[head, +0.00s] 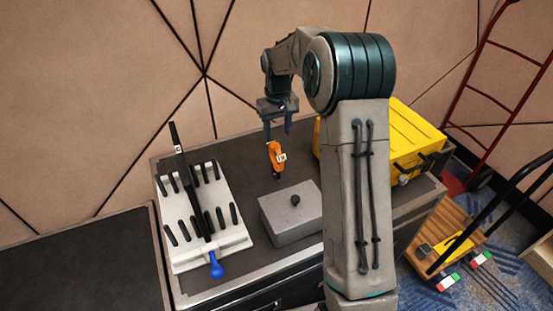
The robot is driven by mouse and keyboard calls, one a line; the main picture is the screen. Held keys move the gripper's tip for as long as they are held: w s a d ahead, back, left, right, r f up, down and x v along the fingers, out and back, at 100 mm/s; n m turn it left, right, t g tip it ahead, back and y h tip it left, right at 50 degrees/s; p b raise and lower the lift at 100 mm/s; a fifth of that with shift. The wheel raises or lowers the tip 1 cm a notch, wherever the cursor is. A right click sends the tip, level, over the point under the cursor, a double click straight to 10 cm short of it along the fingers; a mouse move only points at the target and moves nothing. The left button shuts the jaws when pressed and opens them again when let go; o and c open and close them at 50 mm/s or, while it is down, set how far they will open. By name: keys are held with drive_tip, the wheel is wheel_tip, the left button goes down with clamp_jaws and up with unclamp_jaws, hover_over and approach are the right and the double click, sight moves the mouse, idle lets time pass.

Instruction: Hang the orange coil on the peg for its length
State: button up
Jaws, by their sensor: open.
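The orange coil (276,153) is a small orange loop with a white marked tag. It is on or just above the dark table top (249,155), behind the grey block. My gripper (278,128) points down directly above the coil, its fingers apart, with the fingertips close to the coil's top. I cannot tell whether they touch it. A white peg rack (238,235) with several black pegs (185,232) stands on the left of the table. A black bar (190,170) with a white label and a blue knob (216,270) lies across the rack.
A grey block (285,228) with a black knob stands in front of the coil. A yellow case (405,130) is at the right, partly hidden by my arm. A red hand truck (490,95) and a wooden cart (450,225) stand right of the table.

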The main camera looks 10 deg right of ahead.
sight(276, 144)
drive_tip(key=shift+a+f, duration=0.15)
drive_tip(key=shift+f, duration=1.6)
drive_tip(key=shift+a+f, duration=0.1)
drive_tip(key=shift+f, duration=1.65)
clamp_jaws()
